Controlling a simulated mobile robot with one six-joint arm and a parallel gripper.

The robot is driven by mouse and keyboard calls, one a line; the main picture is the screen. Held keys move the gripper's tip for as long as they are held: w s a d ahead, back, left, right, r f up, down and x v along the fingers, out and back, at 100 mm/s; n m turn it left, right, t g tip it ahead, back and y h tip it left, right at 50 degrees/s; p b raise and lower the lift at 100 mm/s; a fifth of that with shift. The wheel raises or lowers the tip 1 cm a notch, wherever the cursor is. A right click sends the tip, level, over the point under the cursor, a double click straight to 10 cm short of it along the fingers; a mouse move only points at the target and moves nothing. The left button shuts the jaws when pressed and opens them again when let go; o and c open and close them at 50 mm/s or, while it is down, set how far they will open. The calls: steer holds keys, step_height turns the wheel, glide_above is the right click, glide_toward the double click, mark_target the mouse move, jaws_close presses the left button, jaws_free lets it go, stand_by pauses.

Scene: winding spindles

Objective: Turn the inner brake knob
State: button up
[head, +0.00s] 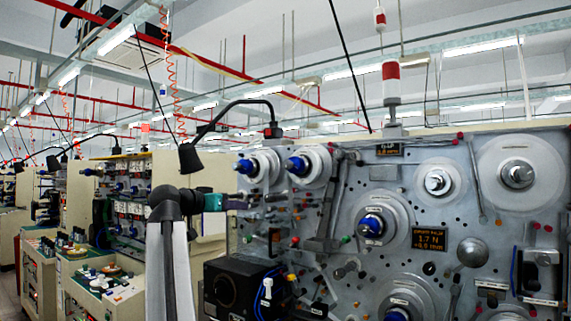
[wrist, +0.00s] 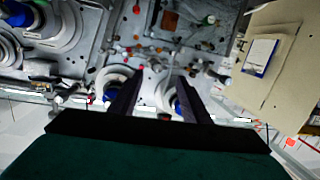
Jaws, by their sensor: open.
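Two blue knobs on white hubs sit at the panel's upper left, the left one (head: 245,167) and the right one (head: 297,166). They also show in the wrist view, the right one (wrist: 112,96) and the left one (wrist: 178,108), each partly hidden by a dark finger. Another blue knob (head: 372,225) is on a larger spindle near the middle; I cannot tell which knob is the inner brake knob.
The grey panel (head: 340,260) carries rollers, levers and small coloured knobs. An amber readout (head: 429,240) shows about 1.7 N. A black lamp (head: 190,155) on a curved arm hangs above my wrist. A black box (head: 235,290) juts out below. Other machines line the left.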

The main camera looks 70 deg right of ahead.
mark_target(286, 164)
steer(key=s+a+r+m+g+h, duration=0.1)
steer(key=s+r+m+g, duration=0.1)
steer(key=s+r, duration=0.7)
step_height(286, 164, up, 4)
steer(key=shift+s+a+r+m+p, duration=0.1)
steer(key=shift+s+a+m+p, duration=0.2)
steer(key=shift+m, duration=0.2)
steer(key=shift+w+d, duration=0.1)
steer(key=shift+d, duration=0.05)
steer(key=p+x, duration=0.5)
steer(key=x, duration=0.8)
steer(key=shift+d+r, duration=0.15)
steer(key=shift+d, duration=0.15)
steer(key=c, duration=0.9)
steer(key=shift+d, duration=0.2)
steer(key=shift+c, duration=0.7)
steer(key=shift+s+a, duration=0.2)
steer(key=shift+a, duration=0.05)
